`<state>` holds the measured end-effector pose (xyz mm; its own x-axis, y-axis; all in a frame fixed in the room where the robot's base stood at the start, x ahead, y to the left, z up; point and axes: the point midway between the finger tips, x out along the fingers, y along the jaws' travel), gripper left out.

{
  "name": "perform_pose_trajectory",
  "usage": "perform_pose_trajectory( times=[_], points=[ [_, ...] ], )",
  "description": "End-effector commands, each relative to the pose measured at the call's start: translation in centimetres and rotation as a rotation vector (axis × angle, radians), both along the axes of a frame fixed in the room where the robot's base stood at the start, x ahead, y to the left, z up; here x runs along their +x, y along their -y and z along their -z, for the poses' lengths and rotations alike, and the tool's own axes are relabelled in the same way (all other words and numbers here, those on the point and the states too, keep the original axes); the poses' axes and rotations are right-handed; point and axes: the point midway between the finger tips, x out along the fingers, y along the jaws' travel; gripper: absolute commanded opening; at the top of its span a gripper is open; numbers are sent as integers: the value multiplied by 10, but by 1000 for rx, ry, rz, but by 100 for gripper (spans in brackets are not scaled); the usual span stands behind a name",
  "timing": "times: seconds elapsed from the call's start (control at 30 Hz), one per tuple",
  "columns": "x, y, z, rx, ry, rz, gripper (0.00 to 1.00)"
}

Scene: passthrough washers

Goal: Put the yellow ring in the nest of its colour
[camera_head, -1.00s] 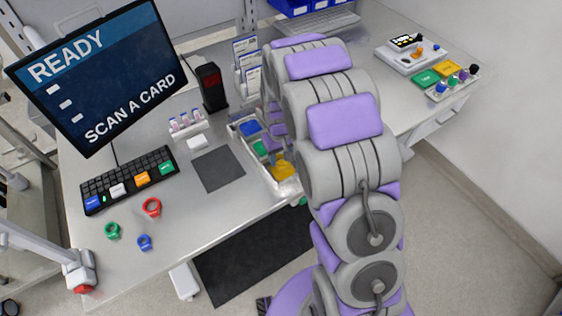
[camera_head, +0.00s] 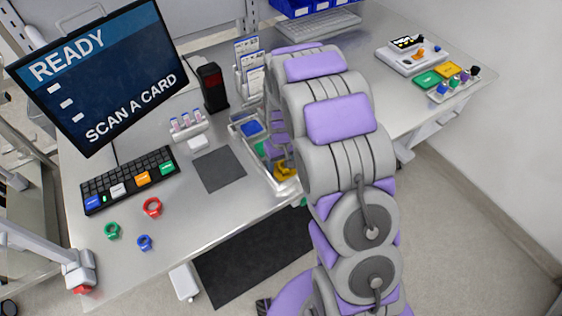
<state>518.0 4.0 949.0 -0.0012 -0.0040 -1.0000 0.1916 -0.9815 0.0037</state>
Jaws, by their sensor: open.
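A tray (camera_head: 240,128) with coloured nests stands at the middle of the table, partly behind my arm. Its blue nest (camera_head: 251,128) is at the far end, and part of a green nest (camera_head: 262,148) shows nearer. A yellow patch (camera_head: 286,169) shows at the near end, partly covered by my arm. I cannot tell whether it is the yellow nest, the yellow ring, or both. No separate yellow ring is clearly visible. My gripper is hidden behind my own arm, which reaches over the tray's right side.
A red ring (camera_head: 152,207), a green ring (camera_head: 112,230) and a blue ring (camera_head: 144,242) lie at the table's front left. A keyboard (camera_head: 130,180), grey mat (camera_head: 218,170) and black card reader (camera_head: 214,88) stand nearby. The monitor (camera_head: 95,75) rises at the left.

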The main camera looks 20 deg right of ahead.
Motion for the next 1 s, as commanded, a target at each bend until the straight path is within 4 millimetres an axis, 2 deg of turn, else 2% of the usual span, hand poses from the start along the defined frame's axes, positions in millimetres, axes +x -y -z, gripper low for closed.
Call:
perform_pose_trajectory(
  times=[0.17, 0.37, 0.8, 1.0],
  points=[
    [0, 2, -2, 1, 1, 1, 71],
    [0, 0, -18, 0, 1, 0, 71],
    [1, -1, -103, 0, 3, 0, 71],
    [-4, 0, -126, -1, 0, 3, 71]
  ],
)
